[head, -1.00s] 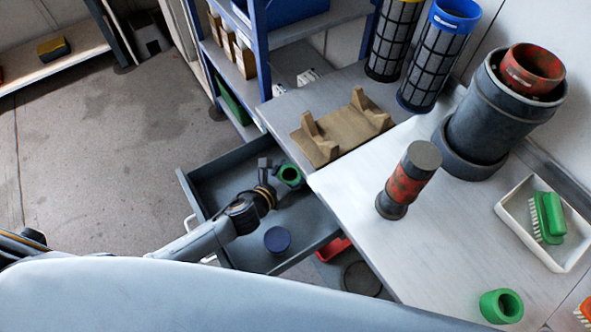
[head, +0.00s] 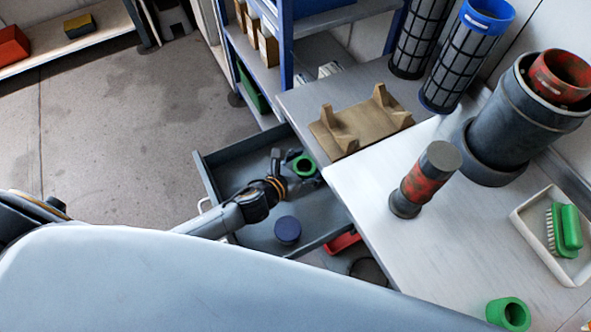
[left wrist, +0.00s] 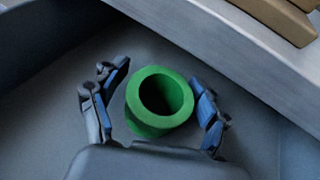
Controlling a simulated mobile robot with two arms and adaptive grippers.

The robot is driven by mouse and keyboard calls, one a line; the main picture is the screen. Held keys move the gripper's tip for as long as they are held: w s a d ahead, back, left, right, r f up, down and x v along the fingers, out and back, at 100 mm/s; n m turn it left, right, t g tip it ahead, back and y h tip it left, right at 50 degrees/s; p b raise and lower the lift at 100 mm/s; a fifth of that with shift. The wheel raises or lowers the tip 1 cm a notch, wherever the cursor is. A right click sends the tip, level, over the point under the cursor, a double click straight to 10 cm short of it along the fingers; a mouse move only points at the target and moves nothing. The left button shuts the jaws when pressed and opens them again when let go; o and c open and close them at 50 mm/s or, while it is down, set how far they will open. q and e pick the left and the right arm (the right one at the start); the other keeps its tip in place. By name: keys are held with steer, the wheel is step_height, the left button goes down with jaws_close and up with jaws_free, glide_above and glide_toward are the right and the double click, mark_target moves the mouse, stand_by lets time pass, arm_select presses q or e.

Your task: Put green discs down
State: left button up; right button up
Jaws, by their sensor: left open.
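A green disc (head: 304,166), a thick ring with a hole, is in the open grey drawer (head: 256,240). It also shows in the left wrist view (left wrist: 160,101). My left gripper (head: 293,168) is in the drawer and open. In the left wrist view its two fingers (left wrist: 160,103) stand on either side of the ring, with a gap visible on the left; whether the right finger touches it I cannot tell. A second green ring (head: 508,313) sits on the white worktop near the bottom right. My right gripper is not in view.
A dark blue round piece (head: 287,230) lies in the drawer near my left arm. A red and grey cylinder (head: 425,180) stands on the worktop (head: 470,240). A wooden cradle (head: 360,122), mesh filters (head: 465,55) and a brush tray (head: 550,235) are around it.

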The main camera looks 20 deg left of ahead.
arm_select(q)
steer(key=v, duration=1.1)
